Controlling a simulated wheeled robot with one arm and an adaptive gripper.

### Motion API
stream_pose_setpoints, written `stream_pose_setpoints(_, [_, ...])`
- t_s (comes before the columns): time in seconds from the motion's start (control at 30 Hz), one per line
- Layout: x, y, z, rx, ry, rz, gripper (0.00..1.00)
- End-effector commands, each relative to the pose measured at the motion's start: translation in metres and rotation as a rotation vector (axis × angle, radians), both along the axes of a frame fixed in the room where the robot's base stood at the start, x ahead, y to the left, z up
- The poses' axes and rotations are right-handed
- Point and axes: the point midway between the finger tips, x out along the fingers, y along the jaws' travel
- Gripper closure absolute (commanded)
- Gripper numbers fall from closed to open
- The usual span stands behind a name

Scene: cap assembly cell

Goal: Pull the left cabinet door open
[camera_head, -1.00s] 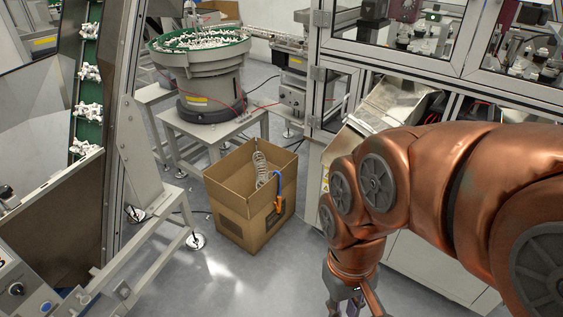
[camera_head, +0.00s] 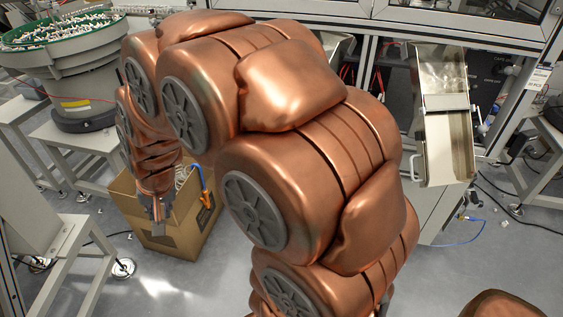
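My copper-coloured arm fills the middle of the view and bends down on the left. My gripper (camera_head: 158,208) hangs at its end, pointing down, in front of the cardboard box. Its fingers are small and dark, and I cannot tell whether they are open or shut. The light grey lower cabinet (camera_head: 437,212) stands under the glazed machine, to the right of my arm. Only part of its front shows. My arm covers the area to the left, and I cannot make out the left door or its handle. My gripper is well apart from the visible cabinet front.
A cardboard box (camera_head: 180,238) with a coiled hose stands on the floor by my gripper. A bowl feeder (camera_head: 75,62) stands at the back left. A metal chute (camera_head: 445,125) sticks out above the cabinet. A blue cable (camera_head: 455,243) lies on the floor at right.

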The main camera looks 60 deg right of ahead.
Motion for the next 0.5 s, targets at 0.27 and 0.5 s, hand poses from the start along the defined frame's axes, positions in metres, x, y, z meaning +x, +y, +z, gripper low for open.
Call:
stream_pose_setpoints(0.27, [0.112, -0.079, -0.072, 0.057, -0.254, -0.362, 0.79])
stream_pose_setpoints(0.5, [0.181, -0.173, -0.124, 0.093, -0.498, -0.667, 0.79])
